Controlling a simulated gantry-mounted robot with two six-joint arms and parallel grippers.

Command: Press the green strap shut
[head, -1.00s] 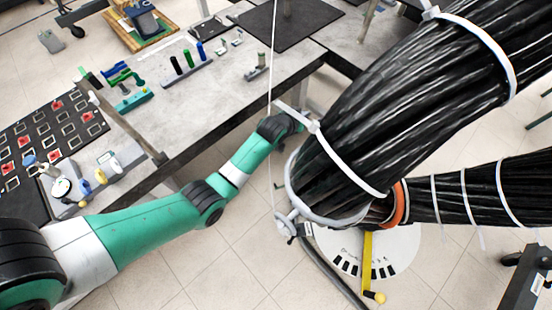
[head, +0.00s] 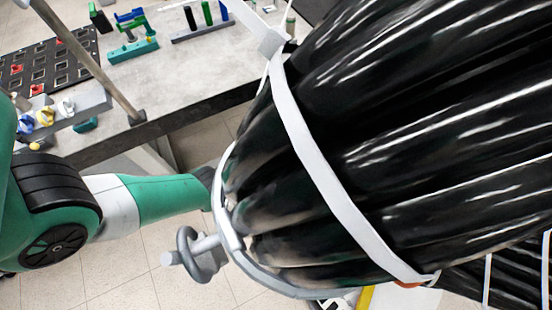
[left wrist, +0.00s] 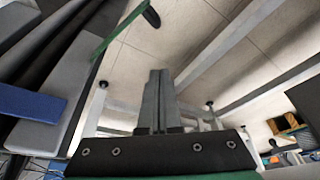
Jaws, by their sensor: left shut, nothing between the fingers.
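A thin green strip, likely the green strap (left wrist: 120,30), shows at the upper left of the left wrist view, beside the dark cable bundle. No green strap can be made out on the bundle (head: 430,130) in the head view, where white straps (head: 318,175) go round it. My left gripper (left wrist: 158,78) is shut and empty in the left wrist view, to the right of and apart in the picture from the green strip. In the head view my left arm reaches to the bundle's lower left, and its gripper is hidden behind the bundle. My right gripper is not in view.
A grey ring (head: 225,220) surrounds the bundle's end, with a grey clamp (head: 195,253) on it. A workbench (head: 180,118) with tools stands behind. In the left wrist view a blue piece (left wrist: 32,103) and grey plates lie at the left. Tiled floor is clear below the arm.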

